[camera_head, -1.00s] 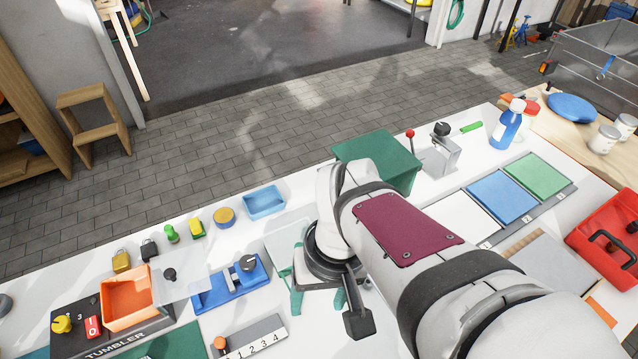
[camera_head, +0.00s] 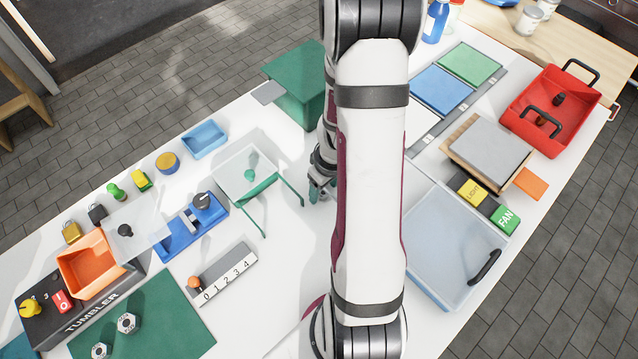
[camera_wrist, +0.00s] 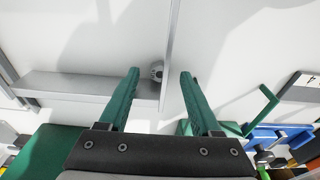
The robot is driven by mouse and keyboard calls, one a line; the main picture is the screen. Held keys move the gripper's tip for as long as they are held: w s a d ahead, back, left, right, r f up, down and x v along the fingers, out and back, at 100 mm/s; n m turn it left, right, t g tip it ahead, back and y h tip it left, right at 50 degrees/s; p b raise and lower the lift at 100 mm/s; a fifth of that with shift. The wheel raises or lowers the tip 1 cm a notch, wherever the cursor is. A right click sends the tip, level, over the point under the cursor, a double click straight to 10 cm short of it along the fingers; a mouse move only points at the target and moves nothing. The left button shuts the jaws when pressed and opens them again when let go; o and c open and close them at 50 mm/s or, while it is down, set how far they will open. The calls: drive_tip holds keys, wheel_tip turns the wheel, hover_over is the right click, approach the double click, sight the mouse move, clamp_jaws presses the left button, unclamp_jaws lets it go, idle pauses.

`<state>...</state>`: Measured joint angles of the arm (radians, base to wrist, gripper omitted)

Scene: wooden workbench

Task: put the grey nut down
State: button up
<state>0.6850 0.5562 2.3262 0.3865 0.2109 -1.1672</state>
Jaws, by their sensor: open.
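My gripper (camera_wrist: 158,72) is open, its two green fingers apart, above the white bench top. A small round grey piece (camera_wrist: 157,71) shows between the fingertips in the wrist view, beside a thin upright edge; I cannot tell whether it is the grey nut or touches a finger. In the head view my gripper (camera_head: 322,188) is partly hidden by my arm, right of the clear-topped green stand. Two grey-silver hex nuts, one nearer the middle (camera_head: 127,322) and one by the lower edge (camera_head: 100,351), lie on the green mat (camera_head: 175,318).
The green box (camera_head: 296,90) stands beyond my gripper. The green stand (camera_head: 262,190), blue fixture (camera_head: 185,232) and numbered block (camera_head: 222,272) are left of it. A clear blue tray (camera_head: 450,250) and red crate (camera_head: 550,125) are to the right. White bench shows below the stand.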

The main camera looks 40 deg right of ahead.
drive_tip(key=shift+f, duration=0.5)
clamp_jaws()
drive_tip(key=shift+r, duration=0.1)
wheel_tip(320, 180, up, 4)
drive_tip(key=shift+r, duration=0.15)
drive_tip(key=s+d+r, duration=0.4)
drive_tip(key=s+r, duration=0.2)
drive_tip(key=s, duration=0.4)
wheel_tip(320, 180, up, 9)
hover_over(325, 193)
drive_tip(key=w+a, duration=0.3)
drive_tip(key=w, duration=0.1)
drive_tip(key=w+a+r, duration=0.2)
drive_tip(key=a+r, duration=0.2)
drive_tip(key=a, duration=0.3)
drive_tip(key=w+a+r, duration=0.3)
drive_tip(key=a+r, duration=0.2)
drive_tip(key=a, duration=0.3)
drive_tip(key=shift+w+a, duration=0.2)
drive_tip(key=shift+w, duration=0.1)
